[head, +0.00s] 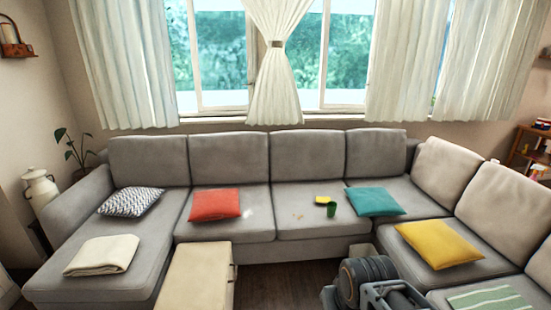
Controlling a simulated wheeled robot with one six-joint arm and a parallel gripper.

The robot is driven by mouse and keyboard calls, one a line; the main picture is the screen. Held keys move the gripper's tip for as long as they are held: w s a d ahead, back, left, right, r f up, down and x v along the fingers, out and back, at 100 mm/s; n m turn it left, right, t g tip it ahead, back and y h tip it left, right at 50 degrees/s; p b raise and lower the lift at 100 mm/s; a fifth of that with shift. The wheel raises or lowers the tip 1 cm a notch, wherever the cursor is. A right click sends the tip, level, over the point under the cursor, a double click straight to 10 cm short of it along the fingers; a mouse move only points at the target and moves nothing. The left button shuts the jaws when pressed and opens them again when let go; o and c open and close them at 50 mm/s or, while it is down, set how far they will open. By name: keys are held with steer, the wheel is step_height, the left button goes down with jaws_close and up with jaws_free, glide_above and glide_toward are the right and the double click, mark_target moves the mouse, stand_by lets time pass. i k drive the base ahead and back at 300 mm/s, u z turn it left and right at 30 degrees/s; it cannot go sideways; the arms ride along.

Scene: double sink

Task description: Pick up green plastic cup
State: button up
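A small green cup (331,210) stands on the seat of the grey sofa (305,180), right of the middle of the head view. A small yellow item (323,200), perhaps a sponge, lies just behind and left of it. The teal cushion lies a little to the right of the cup. Part of my arm shows at the bottom edge, right of centre, in front of the sofa and well apart from the cup. I cannot make out my gripper's fingers in this view.
A teal cushion (376,201), a red cushion (215,204) and a yellow cushion (439,244) lie on the sofa. Crumbs (298,216) and a pale stain mark the seat. A cream low table (197,275) stands in front at left. Dark floor shows between it and my arm.

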mark_target(332, 205)
steer(key=i, duration=2.75)
steer(key=z, duration=0.8)
